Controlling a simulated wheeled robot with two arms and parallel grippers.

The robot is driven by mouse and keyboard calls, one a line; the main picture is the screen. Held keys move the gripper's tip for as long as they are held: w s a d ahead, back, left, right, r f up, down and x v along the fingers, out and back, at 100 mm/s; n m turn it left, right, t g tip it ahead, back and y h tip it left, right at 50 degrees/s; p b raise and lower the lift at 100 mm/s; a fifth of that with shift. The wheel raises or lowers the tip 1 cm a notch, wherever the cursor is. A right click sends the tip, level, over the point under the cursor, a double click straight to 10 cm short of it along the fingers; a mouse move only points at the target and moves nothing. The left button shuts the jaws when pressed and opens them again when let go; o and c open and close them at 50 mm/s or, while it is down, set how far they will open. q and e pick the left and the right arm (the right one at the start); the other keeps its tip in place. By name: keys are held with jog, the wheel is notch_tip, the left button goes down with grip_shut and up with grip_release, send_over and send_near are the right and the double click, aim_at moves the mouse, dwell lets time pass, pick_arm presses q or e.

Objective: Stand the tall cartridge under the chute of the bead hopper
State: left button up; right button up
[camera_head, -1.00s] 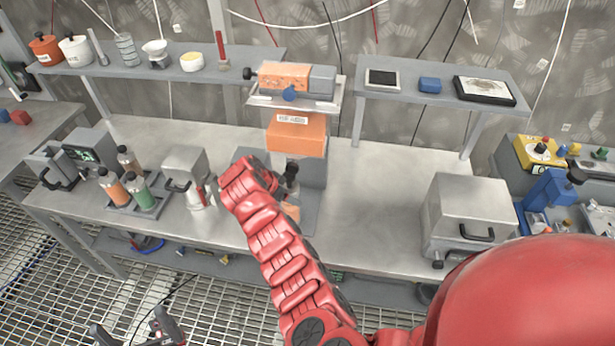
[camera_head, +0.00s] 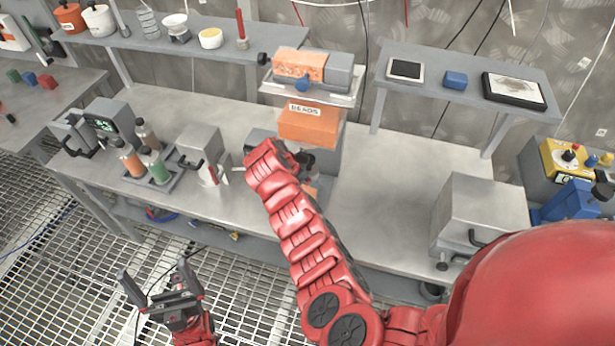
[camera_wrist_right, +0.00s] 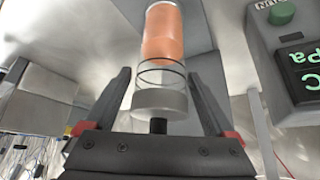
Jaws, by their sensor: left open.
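The bead hopper (camera_head: 310,126) is an orange box labelled BEADS on the bench, under a raised orange-and-grey top. Its chute is hidden behind my right arm. The tall cartridge (camera_wrist_right: 160,78) shows in the right wrist view as a clear, ringed cylinder with a pale collar and an orange far part. My right gripper (camera_wrist_right: 157,72) has a finger close against each side of it and appears shut on it. That gripper is hidden in the head view by its red arm. My left gripper (camera_head: 160,283) is open and empty over the floor grating.
A lidded steel box (camera_head: 475,215) stands on the right. Bare bench (camera_head: 385,190) lies between hopper and box. A green-lit display (camera_wrist_right: 300,72) is beside the cartridge.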

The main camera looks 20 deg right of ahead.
jog(key=shift+o, duration=0.4)
jog(key=v, duration=1.2)
jog(key=shift+a+r+b, duration=0.15)
jog(key=shift+r+b, duration=0.15)
